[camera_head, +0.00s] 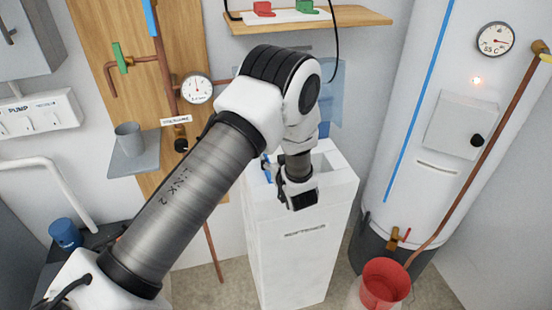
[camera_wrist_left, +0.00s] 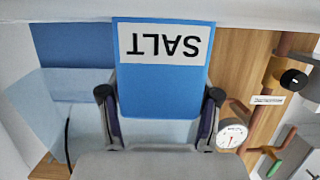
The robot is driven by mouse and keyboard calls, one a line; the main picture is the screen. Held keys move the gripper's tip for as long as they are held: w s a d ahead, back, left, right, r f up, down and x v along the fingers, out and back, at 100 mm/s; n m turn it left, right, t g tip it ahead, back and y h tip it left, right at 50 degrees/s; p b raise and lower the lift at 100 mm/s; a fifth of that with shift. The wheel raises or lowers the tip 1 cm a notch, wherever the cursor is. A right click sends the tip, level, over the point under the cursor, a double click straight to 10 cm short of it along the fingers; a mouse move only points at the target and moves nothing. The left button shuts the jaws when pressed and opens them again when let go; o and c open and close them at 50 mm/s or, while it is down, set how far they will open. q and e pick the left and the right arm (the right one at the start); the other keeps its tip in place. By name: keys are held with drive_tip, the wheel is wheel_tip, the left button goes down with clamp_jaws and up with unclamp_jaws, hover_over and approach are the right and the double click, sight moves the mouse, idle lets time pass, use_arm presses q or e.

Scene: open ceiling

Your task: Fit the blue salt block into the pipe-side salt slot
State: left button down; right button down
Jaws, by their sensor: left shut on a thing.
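My left gripper (camera_head: 269,174) is over the left part of the white softener cabinet's (camera_head: 300,240) open top. In the left wrist view, its fingers (camera_wrist_left: 160,95) are shut on the sides of the blue salt block (camera_wrist_left: 163,88), which has a white label reading SALT, upside down in this view. In the head view only a small blue sliver of the block shows beside the gripper. The arm and gripper hide much of the cabinet top, so I cannot tell the slot or how deep the block sits. My right gripper is not in view.
A wooden panel with copper pipes and a gauge (camera_head: 197,88) stands left of the cabinet. A white tank (camera_head: 430,120) stands to the right, with a red bucket (camera_head: 385,283) below it. A wooden shelf (camera_head: 350,17) is above, and a grey cup (camera_head: 129,138) sits at left.

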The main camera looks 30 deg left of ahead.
use_arm(q)
drive_tip(key=shift+f+b, duration=0.6)
drive_tip(key=shift+f, duration=0.2)
drive_tip(key=shift+c, duration=0.9)
unclamp_jaws()
drive_tip(key=v, duration=0.8)
drive_tip(key=shift+a, duration=0.2)
drive_tip(key=shift+w, duration=0.1)
